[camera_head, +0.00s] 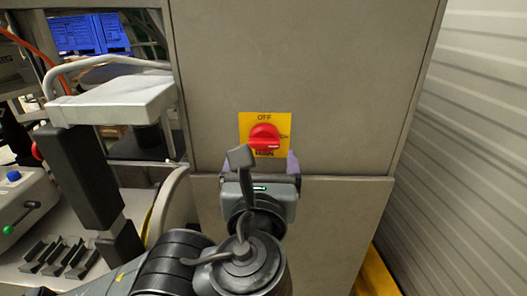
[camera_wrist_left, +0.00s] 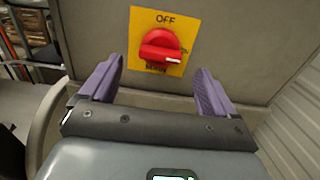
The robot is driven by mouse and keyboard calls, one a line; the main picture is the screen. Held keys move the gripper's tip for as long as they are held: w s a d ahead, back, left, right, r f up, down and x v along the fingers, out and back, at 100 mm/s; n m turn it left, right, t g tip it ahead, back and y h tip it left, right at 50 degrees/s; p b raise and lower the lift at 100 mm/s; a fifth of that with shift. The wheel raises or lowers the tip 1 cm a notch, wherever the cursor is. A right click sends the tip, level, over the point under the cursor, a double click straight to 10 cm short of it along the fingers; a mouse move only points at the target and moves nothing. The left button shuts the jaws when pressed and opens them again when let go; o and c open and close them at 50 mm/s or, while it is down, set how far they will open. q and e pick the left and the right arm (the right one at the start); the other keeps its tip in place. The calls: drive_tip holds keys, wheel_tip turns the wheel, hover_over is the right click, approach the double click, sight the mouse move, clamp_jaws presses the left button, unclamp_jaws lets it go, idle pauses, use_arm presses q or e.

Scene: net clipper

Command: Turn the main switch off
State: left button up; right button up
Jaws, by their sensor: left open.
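The main switch is a red rotary knob (camera_head: 264,138) on a yellow plate (camera_head: 246,120) on the grey cabinet front. OFF is printed at the plate's top and MAIN, partly covered, at its bottom. In the left wrist view the knob (camera_wrist_left: 160,48) has its white mark pointing right, toward the ON side. My left gripper (camera_head: 262,166) is just below the knob in the head view, with its purple fingers apart. In the left wrist view the open fingers (camera_wrist_left: 155,82) flank the space below the knob and hold nothing. My right gripper is not in view.
The grey cabinet (camera_head: 310,70) fills the middle, with a seam below the switch. A corrugated wall (camera_head: 480,150) stands to the right. At left are a white-topped machine part (camera_head: 115,98), a control box with a blue button (camera_head: 14,176), and blue crates (camera_head: 90,34).

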sight(264, 146)
use_arm(q)
drive_tip(key=shift+w+d, duration=0.15)
drive_tip(key=shift+w, duration=2.4)
drive_tip(key=c, duration=1.1)
drive_tip(key=shift+o, duration=0.2)
drive_tip(key=shift+b, duration=0.3)
